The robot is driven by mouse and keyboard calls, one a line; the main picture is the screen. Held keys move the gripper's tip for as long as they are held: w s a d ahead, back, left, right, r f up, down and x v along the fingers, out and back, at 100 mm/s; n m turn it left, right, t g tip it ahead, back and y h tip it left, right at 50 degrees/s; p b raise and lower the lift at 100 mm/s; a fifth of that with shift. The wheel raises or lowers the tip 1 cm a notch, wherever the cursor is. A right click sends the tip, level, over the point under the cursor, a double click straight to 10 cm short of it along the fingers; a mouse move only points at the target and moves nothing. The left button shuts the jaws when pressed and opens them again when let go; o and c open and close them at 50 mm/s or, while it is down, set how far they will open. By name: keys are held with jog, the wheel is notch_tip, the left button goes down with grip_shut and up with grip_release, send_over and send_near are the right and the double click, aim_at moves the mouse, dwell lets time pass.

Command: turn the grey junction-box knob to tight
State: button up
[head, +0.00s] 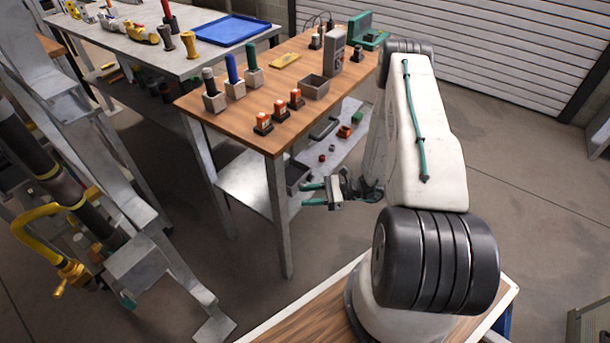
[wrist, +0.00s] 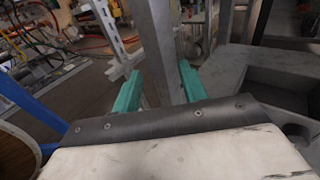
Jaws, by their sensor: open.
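I cannot make out a grey junction-box knob in either view. My gripper (head: 303,194) has two teal fingers, spread apart with nothing held between them. In the head view it is below the wooden bench top, near the front edge of the bench's lower shelf. It points left. The wrist view shows the teal fingers of my gripper (wrist: 160,72) on either side of a grey metal post (wrist: 158,45). I cannot tell how far beyond the fingers the post stands.
The wooden bench (head: 220,118) carries orange-topped parts, handled tools, a grey tray (head: 315,87) and a grey handheld device (head: 334,52). A steel table with a blue tray (head: 232,29) stands behind. A metal frame with a yellow pipe (head: 35,225) stands left. Floor is open right.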

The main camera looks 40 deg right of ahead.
jog(key=s+a+r+n+g, duration=0.1)
jog(key=a+r+n+g, duration=0.1)
jog(key=r+n+g, duration=0.2)
jog(key=s+a+r+n+g, duration=0.2)
jog(key=r+n+g, duration=0.2)
jog(key=r, duration=0.7)
jog(key=shift+g, duration=0.3)
jog(key=shift+f, duration=0.1)
